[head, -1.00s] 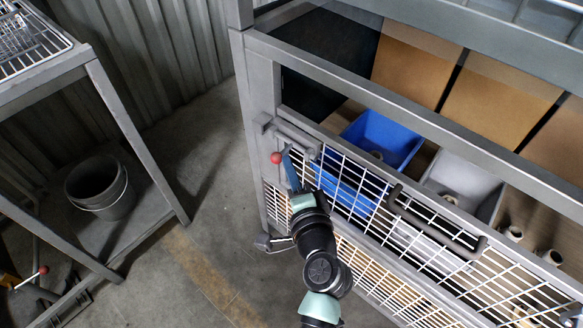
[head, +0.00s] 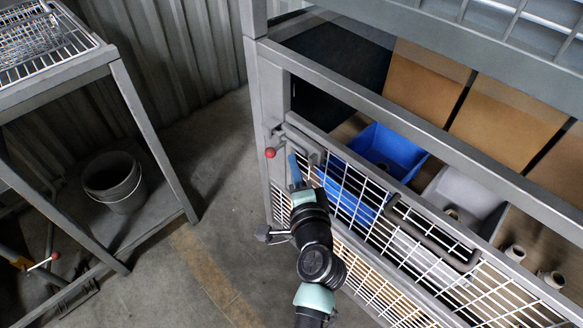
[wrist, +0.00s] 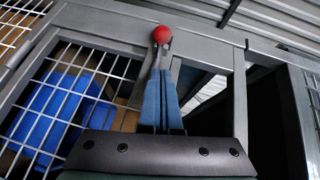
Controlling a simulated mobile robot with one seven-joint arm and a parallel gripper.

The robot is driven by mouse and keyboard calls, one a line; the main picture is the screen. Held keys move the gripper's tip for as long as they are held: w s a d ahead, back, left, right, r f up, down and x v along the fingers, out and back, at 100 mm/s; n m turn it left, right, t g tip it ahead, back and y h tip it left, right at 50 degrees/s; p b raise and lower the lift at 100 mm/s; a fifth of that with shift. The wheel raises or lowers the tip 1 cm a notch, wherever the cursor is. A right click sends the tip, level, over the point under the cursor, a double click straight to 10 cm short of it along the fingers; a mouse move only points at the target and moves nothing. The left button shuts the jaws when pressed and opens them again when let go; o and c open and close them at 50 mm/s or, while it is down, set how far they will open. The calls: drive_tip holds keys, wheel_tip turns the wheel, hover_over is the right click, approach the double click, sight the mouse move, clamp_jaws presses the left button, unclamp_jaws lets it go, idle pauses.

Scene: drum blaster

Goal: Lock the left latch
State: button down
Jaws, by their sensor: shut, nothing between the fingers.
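The left latch, a lever with a red ball knob (head: 270,153), is on the left post at the upper left corner of the mesh door (head: 350,200). The knob also shows at the top centre of the wrist view (wrist: 161,33). My gripper (head: 292,156) has its blue fingers shut together with nothing between them. They are just to the right of the knob in the head view. In the wrist view the fingertips (wrist: 160,72) point at the lever below the knob; I cannot tell whether they touch it.
The door has a dark handle (head: 430,233). Behind it are a blue bin (head: 388,150) and a grey bin (head: 462,197). The floor between rack and cage is clear.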

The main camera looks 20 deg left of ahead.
drive_tip(key=v, duration=1)
drive_tip(key=shift+d+p, duration=0.25)
drive_tip(key=shift+p, duration=0.2)
